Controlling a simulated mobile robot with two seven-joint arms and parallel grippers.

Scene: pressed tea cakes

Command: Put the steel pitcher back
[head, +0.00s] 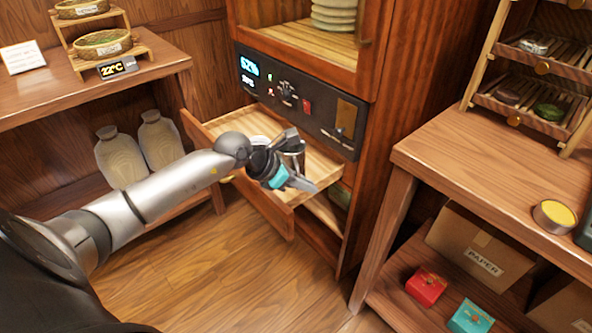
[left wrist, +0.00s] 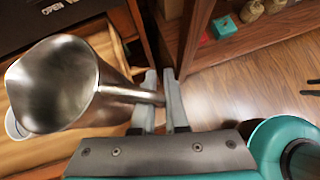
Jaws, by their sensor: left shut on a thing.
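The steel pitcher (head: 293,158) is a shiny metal vessel. It is upright or nearly so, over the open wooden drawer (head: 262,205); whether it touches the drawer floor I cannot tell. My left gripper (head: 291,179) is shut on the pitcher's handle and partly hides the pitcher in the head view. In the left wrist view, the pitcher's wide mouth (left wrist: 55,80) faces the camera, and the gripper fingers (left wrist: 160,100) close around its handle. My right gripper is not in view.
A pale round item (head: 258,140) sits in the drawer behind my wrist. The dark control panel (head: 295,100) is just above the drawer. A wooden counter (head: 490,185) stands to the right, with boxes on its lower shelf. Two pale jars (head: 120,157) stand at left.

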